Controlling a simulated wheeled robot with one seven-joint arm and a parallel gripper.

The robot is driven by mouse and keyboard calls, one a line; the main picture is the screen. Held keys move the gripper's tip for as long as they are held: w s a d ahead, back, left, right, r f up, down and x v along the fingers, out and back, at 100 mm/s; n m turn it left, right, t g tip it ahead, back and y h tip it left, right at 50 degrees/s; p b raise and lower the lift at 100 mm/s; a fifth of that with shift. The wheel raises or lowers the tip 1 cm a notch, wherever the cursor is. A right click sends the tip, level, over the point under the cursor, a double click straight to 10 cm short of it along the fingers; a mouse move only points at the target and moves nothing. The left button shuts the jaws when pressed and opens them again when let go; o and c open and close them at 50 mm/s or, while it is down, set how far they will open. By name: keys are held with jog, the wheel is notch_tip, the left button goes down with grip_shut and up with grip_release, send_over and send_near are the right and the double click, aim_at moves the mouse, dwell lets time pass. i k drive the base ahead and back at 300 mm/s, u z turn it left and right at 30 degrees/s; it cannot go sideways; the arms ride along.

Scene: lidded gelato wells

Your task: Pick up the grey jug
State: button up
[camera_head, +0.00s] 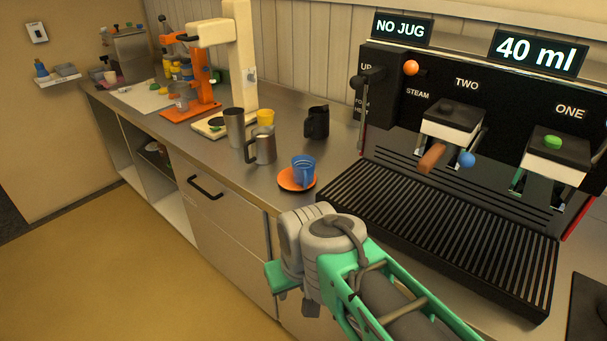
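The grey jug (264,147) stands upright on the metal counter, left of the blue cup (303,169) on its orange saucer (291,180). Its handle points left. A tall grey metal cup (234,128) stands just behind it to the left, and a black jug (317,123) stands behind it to the right. My green and grey arm reaches in from the bottom right and ends in front of the counter edge, nearer than the jug and apart from it. No gripper fingers can be made out.
A yellow cup (265,118) stands behind the jug. A coffee machine (480,110) with a ribbed black drip tray (440,230) fills the right; its signs read "NO JUG" and "40 ml". A cream stand (240,60) and an orange stand (203,85) are further left. Bare counter lies left of the jug.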

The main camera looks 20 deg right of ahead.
aim_at(263, 140)
jog(key=k, duration=0.65)
jog(key=u, duration=0.8)
jog(key=i, duration=2.05)
jog(key=z, duration=0.55)
